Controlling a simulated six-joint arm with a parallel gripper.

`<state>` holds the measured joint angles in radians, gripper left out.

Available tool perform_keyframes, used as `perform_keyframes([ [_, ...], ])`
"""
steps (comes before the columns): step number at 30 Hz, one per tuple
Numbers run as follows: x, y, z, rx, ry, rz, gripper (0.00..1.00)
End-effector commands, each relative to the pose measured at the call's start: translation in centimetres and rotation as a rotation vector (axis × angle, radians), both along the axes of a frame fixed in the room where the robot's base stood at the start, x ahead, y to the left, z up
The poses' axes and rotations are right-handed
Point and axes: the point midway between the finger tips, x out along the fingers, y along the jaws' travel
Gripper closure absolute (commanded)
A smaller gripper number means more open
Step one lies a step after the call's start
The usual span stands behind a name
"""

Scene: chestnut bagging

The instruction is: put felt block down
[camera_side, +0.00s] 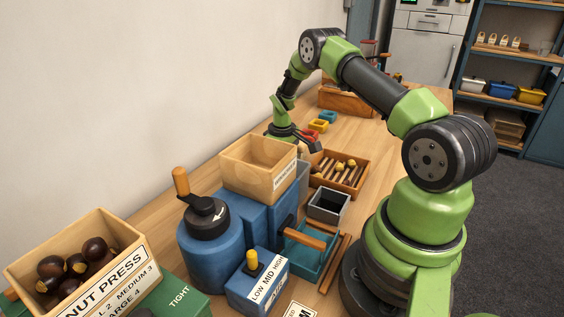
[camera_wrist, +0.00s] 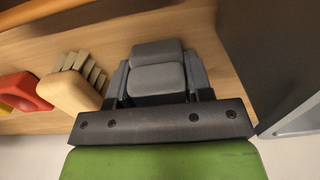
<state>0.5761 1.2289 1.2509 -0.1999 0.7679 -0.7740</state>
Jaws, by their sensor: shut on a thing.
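My gripper (camera_wrist: 158,82) hangs over the wooden bench, and its two dark fingers are closed on the felt block (camera_wrist: 157,78), a rounded dark grey piece, in the wrist view. In the side view my gripper (camera_side: 308,139) is low behind the wooden hopper, near the slatted wooden tray. The block is too small and too hidden there to tell apart from the fingers. I cannot tell whether the block touches the bench.
The wooden hopper (camera_side: 250,170) sits on the blue machine (camera_side: 207,243). The slatted tray (camera_side: 357,185), grey bin (camera_side: 325,214) and teal tray (camera_side: 305,262) stand nearby. A beige stepped piece (camera_wrist: 75,92) and red piece (camera_wrist: 22,90) lie left in the wrist view.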

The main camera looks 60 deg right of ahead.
Motion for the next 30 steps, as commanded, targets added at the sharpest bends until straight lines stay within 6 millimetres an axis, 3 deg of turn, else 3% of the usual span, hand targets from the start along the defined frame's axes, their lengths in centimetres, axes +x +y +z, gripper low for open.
perform_keyframes([
  [10,0.0,0.0,-0.3,-0.001,-0.001,0.000,0.89],
  [11,0.0,0.0,-0.3,-0.001,-0.001,0.000,0.51],
  [14,0.0,0.0,-0.3,-0.001,-0.001,0.000,0.28],
  [23,0.0,0.0,-0.1,-0.001,-0.001,0.000,0.28],
  [26,0.1,-0.1,0.8,-0.002,-0.004,0.000,0.28],
  [30,0.1,-0.1,3.4,-0.004,-0.006,0.001,0.28],
])
